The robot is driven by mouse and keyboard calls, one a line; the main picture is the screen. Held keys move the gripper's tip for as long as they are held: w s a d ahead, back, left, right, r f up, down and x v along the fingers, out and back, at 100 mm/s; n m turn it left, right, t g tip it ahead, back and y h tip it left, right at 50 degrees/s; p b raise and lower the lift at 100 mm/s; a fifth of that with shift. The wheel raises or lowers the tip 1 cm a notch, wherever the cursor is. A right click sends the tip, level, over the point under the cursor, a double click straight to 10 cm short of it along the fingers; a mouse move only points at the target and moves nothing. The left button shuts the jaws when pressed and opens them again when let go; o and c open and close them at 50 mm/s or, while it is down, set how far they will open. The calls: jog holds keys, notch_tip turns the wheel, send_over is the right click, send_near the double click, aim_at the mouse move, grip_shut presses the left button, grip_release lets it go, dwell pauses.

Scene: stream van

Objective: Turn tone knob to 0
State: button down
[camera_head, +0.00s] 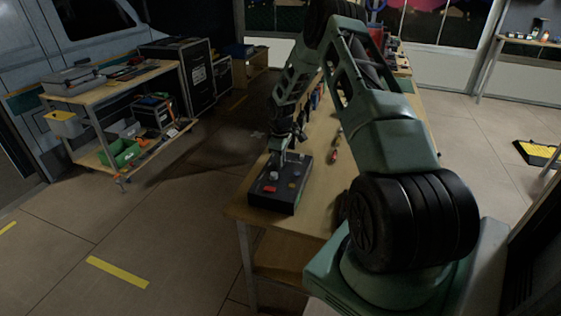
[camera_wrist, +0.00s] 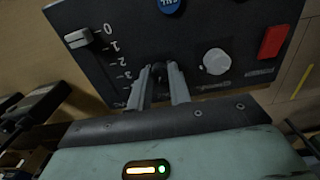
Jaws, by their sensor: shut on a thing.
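A dark control box (camera_head: 279,200) sits on the near end of the wooden bench; its face (camera_wrist: 120,30) fills the top of the wrist view. My gripper (camera_wrist: 158,80) points at the face, its two grey fingers shut on a small dark knob (camera_wrist: 158,71). The fingers hide much of this knob, and I cannot read its pointer or label. To the left, a pale slider handle (camera_wrist: 78,38) stands near the 0 of a printed number scale. A round white knob (camera_wrist: 215,62) is to the right. In the head view my gripper (camera_head: 283,153) is over the far part of the box.
A red switch (camera_wrist: 272,41) and a blue round control (camera_wrist: 172,5) are also on the face. The wooden bench (camera_head: 314,190) runs back under my arm, with small tools on it. A loaded cart (camera_head: 105,82) stands at the left, and open floor (camera_head: 190,225) lies between.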

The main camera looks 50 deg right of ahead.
jog(key=shift+n, duration=2)
jog(key=c, duration=1.3)
grip_release()
jog(key=shift+r, duration=0.1)
notch_tip(320, 180, up, 17)
jog(key=b, duration=0.3)
jog(key=shift+r, duration=0.1)
